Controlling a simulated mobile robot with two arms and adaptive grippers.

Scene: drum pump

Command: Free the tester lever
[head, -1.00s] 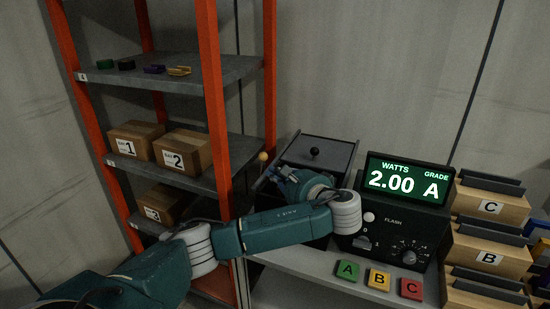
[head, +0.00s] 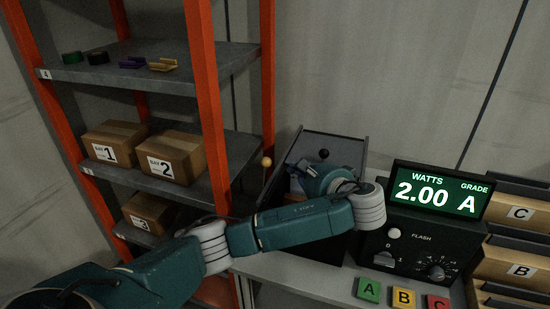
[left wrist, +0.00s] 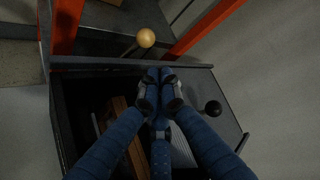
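The lever shows as a pale ball knob (head: 266,162) on a thin stem at the left side of the dark open-topped box (head: 350,215); its lower part is hidden. In the left wrist view the knob (left wrist: 146,37) stands just outside the box's rim. My left gripper (left wrist: 159,76) has its blue fingertips together near that rim, a little short of the knob and apart from it. I see nothing between the tips. In the head view the left gripper (head: 298,172) is partly hidden by its own wrist. My right gripper is in neither view.
A black ball knob (head: 323,154) sits on the box's dark top panel. A brown piece (left wrist: 122,135) lies inside. A console with a lit display (head: 437,190) reads 2.00 A. The orange-post shelf (head: 203,100) stands close on the left. Coloured buttons (head: 403,297) are in front.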

